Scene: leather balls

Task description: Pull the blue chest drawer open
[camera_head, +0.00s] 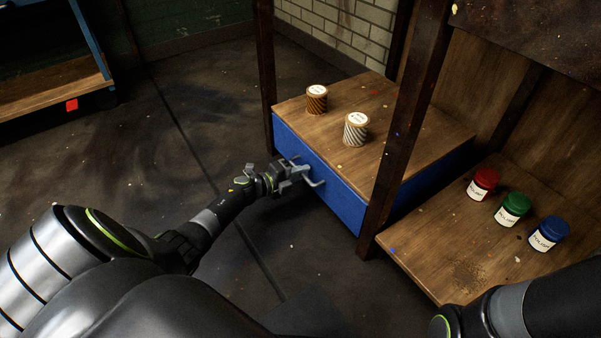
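The blue chest drawer (338,196) sits under a wooden top in a dark-framed unit right of centre. Its blue front faces left, toward my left arm. A grey bar handle (317,183) sticks out from the front. My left gripper (300,174) is at the handle, its fingers overlapping the bar's far part in the view. The fingers are small here, and I cannot tell whether they are closed on the bar. My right arm shows at the lower right, but its gripper is out of view.
Two spools (316,100) (356,129) stand on the wooden top. Red (482,184), green (512,210) and blue-lidded (547,233) jars stand on a lower wooden shelf (420,262). A dark post (405,120) rises beside the drawer. Floor left of the drawer is clear.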

